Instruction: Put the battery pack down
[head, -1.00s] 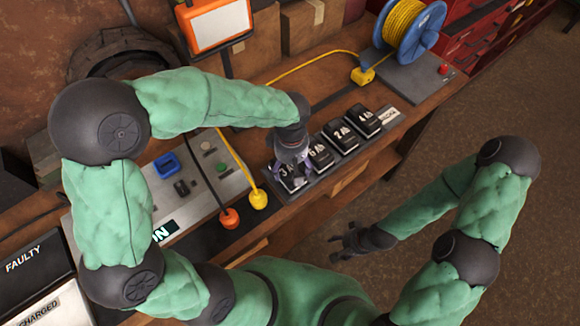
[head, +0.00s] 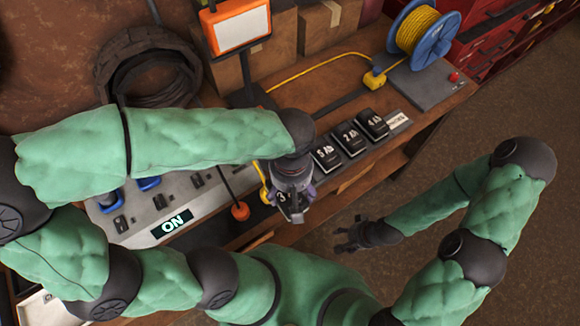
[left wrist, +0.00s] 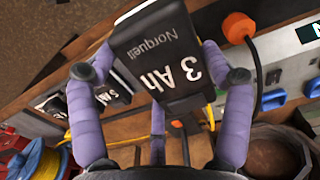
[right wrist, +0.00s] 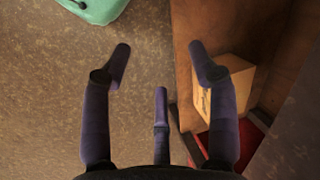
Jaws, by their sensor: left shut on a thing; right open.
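The black battery pack (head: 291,211) marked "3 Ah" is held in my left gripper (head: 293,196), near the bench's front edge and left of the row of other packs. In the left wrist view the pack (left wrist: 158,50), lettered "Norquell", sits between the purple fingers (left wrist: 160,75). The bench shows beyond it, and the pack looks raised clear of it. My right gripper (head: 352,238) is open and empty in front of the bench. In the right wrist view its fingers (right wrist: 160,65) are spread over the floor, near the wooden bench.
Packs marked "5 Ah" (head: 326,158), "2 Ah" (head: 350,139) and "4 Ah" (head: 372,124) stand in the rack. A lit "ON" sign (head: 172,223) is on the grey panel (head: 140,225). An orange plug (head: 240,211) hangs nearby. A cable reel (head: 421,33) stands at the back right.

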